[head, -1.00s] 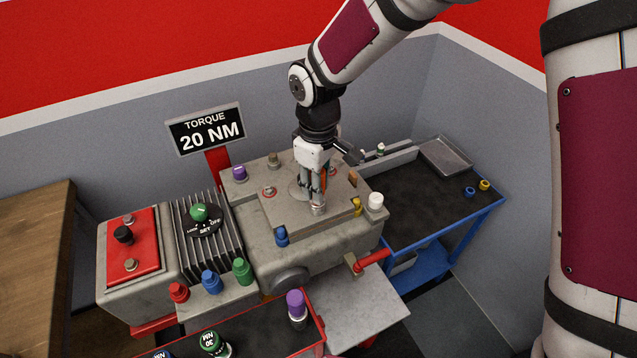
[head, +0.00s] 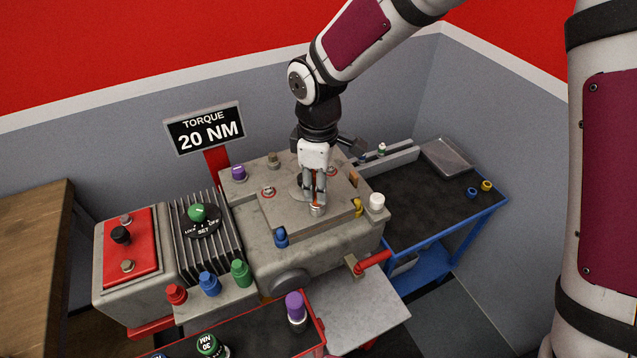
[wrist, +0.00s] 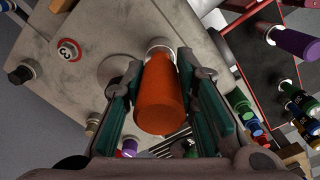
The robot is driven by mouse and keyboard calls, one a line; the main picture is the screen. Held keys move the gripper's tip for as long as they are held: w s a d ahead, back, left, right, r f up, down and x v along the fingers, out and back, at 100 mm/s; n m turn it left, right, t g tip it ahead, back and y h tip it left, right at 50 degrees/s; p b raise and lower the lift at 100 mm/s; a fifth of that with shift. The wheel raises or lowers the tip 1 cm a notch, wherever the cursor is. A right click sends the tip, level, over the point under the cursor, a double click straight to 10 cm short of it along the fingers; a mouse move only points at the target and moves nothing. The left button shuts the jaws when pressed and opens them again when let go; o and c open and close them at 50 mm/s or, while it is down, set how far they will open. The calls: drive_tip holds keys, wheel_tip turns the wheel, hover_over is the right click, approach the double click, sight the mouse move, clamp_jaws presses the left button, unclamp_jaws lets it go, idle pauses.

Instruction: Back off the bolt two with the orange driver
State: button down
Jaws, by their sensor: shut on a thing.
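My gripper (head: 315,197) points straight down over the raised plate on top of the grey housing (head: 290,232). It is shut on the orange driver (wrist: 162,95), whose handle lies between the two finger pads in the wrist view. The driver is upright, and its silver lower end (head: 316,210) meets the front part of the plate. The bolt under the driver is hidden, and I cannot read its number. A red-ringed marker with a 3 (wrist: 68,50) shows on the plate in the wrist view.
A sign (head: 205,129) reads torque 20 NM. A blue cart (head: 430,205) with a mostly clear dark top stands at right.

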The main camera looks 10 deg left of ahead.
drive_tip(key=shift+n, duration=0.7)
drive_tip(key=shift+r, duration=0.1)
drive_tip(key=shift+r, duration=0.65)
drive_tip(key=m+p, duration=0.1)
drive_tip(key=m, duration=0.3)
drive_tip(key=m+p, duration=0.1)
drive_tip(key=m, duration=0.4)
drive_tip(key=shift+s, duration=0.1)
drive_tip(key=shift+f, duration=0.2)
idle(0.4)
